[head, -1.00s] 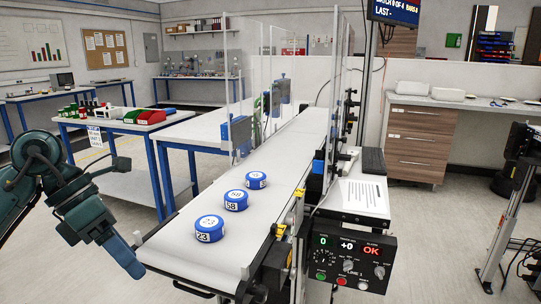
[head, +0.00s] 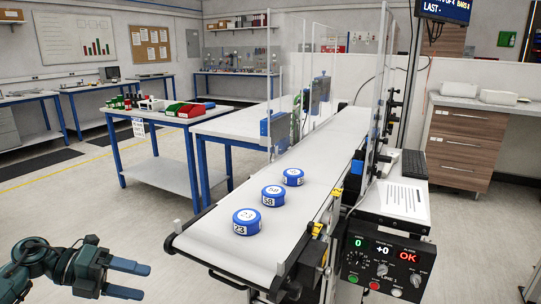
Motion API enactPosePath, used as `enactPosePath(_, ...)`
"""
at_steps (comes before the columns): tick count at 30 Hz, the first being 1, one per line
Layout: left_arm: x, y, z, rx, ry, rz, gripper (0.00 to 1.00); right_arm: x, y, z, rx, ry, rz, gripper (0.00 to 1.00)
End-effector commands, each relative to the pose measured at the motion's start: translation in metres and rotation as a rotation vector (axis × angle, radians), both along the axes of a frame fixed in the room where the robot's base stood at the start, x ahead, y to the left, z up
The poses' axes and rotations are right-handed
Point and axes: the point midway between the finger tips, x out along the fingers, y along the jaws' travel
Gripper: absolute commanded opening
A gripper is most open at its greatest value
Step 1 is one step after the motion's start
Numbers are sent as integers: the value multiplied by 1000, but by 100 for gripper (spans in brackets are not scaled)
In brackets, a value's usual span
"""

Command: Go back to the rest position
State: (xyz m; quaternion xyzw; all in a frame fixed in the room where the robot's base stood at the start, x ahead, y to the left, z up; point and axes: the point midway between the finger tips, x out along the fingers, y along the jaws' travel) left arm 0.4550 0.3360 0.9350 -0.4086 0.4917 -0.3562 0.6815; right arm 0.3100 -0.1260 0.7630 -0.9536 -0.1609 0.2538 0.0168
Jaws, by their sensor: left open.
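My left gripper (head: 132,279) is at the lower left, open and empty, with its two fingers pointing right. It is clear of the belt, to the left of the conveyor's near end. Three blue round tins with white lids lie on the white conveyor belt (head: 218,256): one marked 23 (head: 246,228), one marked 58 (head: 273,200) behind it, and a third (head: 293,180) farther back. No gripper touches them. My right gripper is not in the head view.
A control box (head: 385,265) with a green 0 and red OK hangs at the conveyor's right side. Clear panels stand along the belt farther back. A blue-legged table (head: 165,170) with red and green bins stands at the left. Open floor lies between it and my left arm.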

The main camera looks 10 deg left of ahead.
Motion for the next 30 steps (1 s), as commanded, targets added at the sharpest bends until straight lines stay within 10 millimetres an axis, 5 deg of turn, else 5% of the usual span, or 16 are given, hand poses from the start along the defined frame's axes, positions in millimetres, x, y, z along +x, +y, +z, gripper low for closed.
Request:
enactPosePath(5,58,13,59,-289,-138,315,75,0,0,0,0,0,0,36)
enactPosePath(9,101,57,103,-557,-182,650,75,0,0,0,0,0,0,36)
enactPosePath(14,131,129,117,-817,-124,1046,75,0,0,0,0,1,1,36)
enactPosePath(18,138,182,100,-969,-5,1345,75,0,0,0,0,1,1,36)
enactPosePath(24,129,228,52,-1085,227,1697,75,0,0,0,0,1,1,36)
enactPosePath(25,127,229,41,-1090,268,1733,75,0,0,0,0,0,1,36)
enactPosePath(30,114,160,-29,-1047,426,1679,75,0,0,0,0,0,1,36)
